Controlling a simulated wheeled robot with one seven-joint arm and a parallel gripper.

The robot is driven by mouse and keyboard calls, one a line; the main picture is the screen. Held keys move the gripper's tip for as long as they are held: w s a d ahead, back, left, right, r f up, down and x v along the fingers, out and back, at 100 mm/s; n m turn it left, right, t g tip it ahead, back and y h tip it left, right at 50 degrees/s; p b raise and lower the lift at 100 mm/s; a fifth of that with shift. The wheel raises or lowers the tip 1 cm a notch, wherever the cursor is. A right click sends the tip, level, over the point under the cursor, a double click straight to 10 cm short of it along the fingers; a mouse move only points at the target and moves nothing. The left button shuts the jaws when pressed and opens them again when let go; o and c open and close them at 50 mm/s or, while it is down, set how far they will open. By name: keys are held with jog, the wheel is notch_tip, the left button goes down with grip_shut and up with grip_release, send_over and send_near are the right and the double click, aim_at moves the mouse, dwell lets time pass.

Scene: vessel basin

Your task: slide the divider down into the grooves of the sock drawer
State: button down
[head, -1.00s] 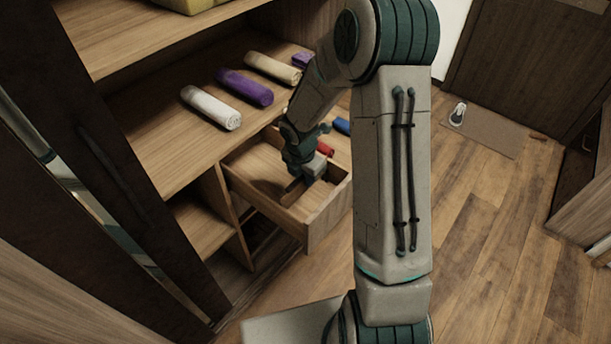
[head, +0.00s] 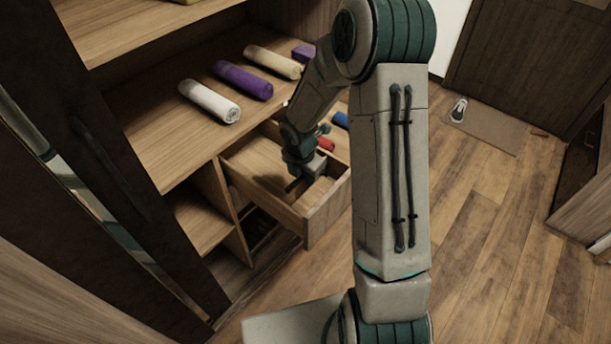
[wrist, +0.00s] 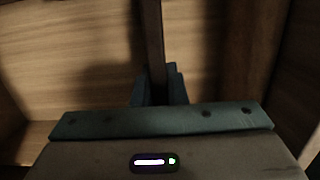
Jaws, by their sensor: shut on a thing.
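The sock drawer (head: 323,212) is pulled out of the wardrobe below a shelf. My gripper (head: 301,179) is inside the drawer's outline, reaching down near its front. In the wrist view my gripper (wrist: 160,92) is shut on the divider (wrist: 153,40), a narrow brown strip seen edge-on that runs away between the fingers. Pale wooden drawer floor shows on both sides of it, with a drawer wall (wrist: 250,60) at the right. The divider's lower edge and the grooves are hidden, so I cannot tell whether it sits in them.
A red roll (head: 325,143) and a blue roll (head: 340,121) lie at the drawer's far side. White (head: 209,101), purple (head: 243,80) and cream (head: 272,62) rolls lie on the shelf above. Open floor (head: 470,240) is at the right.

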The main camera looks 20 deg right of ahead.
jog(key=shift+f+b, duration=0.65)
jog(key=shift+f, duration=0.35)
jog(key=c, duration=1.4)
grip_release()
jog(key=shift+o, duration=0.2)
jog(key=shift+r, duration=0.1)
jog(key=shift+r, duration=0.1)
jog(key=r, duration=0.4)
jog(key=a+r+p, duration=0.1)
jog(key=r, duration=0.4)
jog(key=s+r+p, duration=0.1)
jog(key=r, duration=0.3)
jog(key=shift+a+r, duration=0.2)
jog(key=shift+r, duration=0.05)
